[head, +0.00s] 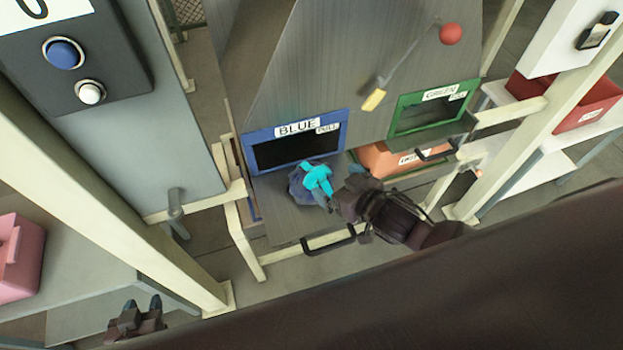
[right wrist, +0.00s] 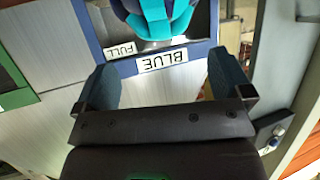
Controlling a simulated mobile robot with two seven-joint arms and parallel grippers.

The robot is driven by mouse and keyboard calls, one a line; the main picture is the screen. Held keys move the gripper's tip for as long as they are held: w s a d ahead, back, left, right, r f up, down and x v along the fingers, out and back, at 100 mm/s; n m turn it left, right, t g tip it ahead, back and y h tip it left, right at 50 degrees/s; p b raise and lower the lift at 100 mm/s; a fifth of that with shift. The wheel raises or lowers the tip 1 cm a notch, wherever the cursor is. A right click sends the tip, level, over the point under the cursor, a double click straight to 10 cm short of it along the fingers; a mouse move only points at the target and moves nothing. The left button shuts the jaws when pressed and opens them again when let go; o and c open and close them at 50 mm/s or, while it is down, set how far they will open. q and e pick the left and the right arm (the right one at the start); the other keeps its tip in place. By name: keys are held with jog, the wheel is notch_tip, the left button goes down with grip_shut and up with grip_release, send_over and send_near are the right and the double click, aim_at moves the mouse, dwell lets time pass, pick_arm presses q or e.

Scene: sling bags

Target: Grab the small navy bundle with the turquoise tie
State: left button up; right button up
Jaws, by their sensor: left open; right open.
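The small navy bundle (head: 299,187) with the turquoise tie (head: 317,178) lies on the grey sloped surface just below the blue-framed opening marked BLUE. My right gripper (head: 328,203) is beside it at its lower right, fingers toward it; the head view does not show clearly whether they touch. In the right wrist view, my right gripper (right wrist: 162,68) is open with nothing between its fingers, and the turquoise tie (right wrist: 155,22) shows past the fingertips at the top edge, partly cut off. My left gripper (head: 142,305) is open and empty at the lower left, far from the bundle.
The blue-framed opening (head: 298,152) and a green-framed opening (head: 430,110) sit in the grey chute. An orange bin (head: 380,157) is below the green one. Black handles (head: 330,240) and cream posts stand close in front. A pink bin (head: 8,262) is at left, a red bin (head: 570,108) at right.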

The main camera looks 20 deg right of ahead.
aim_at(318, 171)
jog(key=shift+a+x, duration=0.2)
jog(key=shift+x, duration=3.2)
jog(key=shift+r, duration=0.2)
jog(key=c, duration=1.4)
